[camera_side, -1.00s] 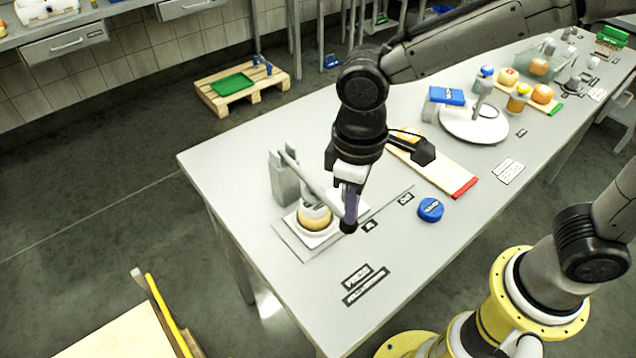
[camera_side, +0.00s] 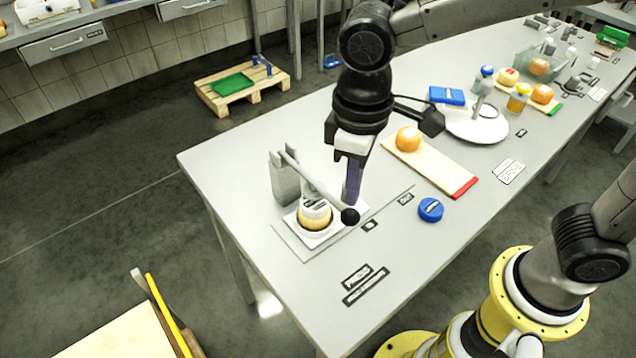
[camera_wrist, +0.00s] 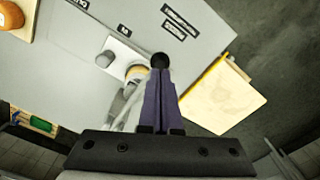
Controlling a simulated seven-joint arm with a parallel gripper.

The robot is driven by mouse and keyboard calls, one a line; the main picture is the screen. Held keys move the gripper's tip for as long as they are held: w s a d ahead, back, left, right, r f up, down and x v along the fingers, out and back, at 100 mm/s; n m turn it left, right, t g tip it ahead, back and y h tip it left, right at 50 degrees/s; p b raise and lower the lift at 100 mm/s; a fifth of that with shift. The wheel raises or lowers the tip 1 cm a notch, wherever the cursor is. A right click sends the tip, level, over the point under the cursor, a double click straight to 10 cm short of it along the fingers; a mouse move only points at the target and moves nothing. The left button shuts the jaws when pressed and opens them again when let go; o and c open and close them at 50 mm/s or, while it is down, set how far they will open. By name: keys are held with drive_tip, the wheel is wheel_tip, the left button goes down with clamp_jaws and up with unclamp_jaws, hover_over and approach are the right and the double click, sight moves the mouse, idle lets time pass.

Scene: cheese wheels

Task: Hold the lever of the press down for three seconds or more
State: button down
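The press (camera_side: 285,183) has a grey post and a lever (camera_side: 322,190) that slopes down to a black ball knob (camera_side: 350,216). A pale mould with yellowish cheese (camera_side: 315,220) sits under the lever on a white plate. My gripper (camera_side: 350,201) points down with its purple fingers just above the knob; I cannot tell whether they touch it. In the wrist view the fingers (camera_wrist: 160,75) lie together, shut with nothing between them, and the knob (camera_wrist: 160,60) shows at their tips. The mould is partly hidden there.
A blue round item (camera_side: 430,209) and a board (camera_side: 440,168) with an orange cheese (camera_side: 408,139) lie right of the press. A white round plate (camera_side: 462,127) stands farther back. The table's front is clear except for labels.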

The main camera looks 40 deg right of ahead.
drive_tip(key=shift+r, duration=2.1)
drive_tip(key=shift+w+d+r, duration=0.1)
drive_tip(key=shift+w+d, duration=0.1)
drive_tip(key=shift+d, duration=0.1)
drive_tip(key=s+d+r+m+t, duration=0.1)
drive_tip(key=d+r+m, duration=0.15)
drive_tip(key=d, duration=0.35)
drive_tip(key=s+d+r+m+t, duration=0.2)
drive_tip(key=d+r, duration=0.1)
drive_tip(key=d, duration=0.4)
drive_tip(key=s+d+f+m+t, duration=0.1)
drive_tip(key=s+d+f+t, duration=0.1)
drive_tip(key=s+d+f, duration=0.3)
drive_tip(key=s+d, duration=0.2)
drive_tip(key=s, duration=0.2)
drive_tip(key=shift+d+f+t, duration=0.15)
drive_tip(key=shift+d+t, duration=0.05)
drive_tip(key=shift+t, duration=0.1)
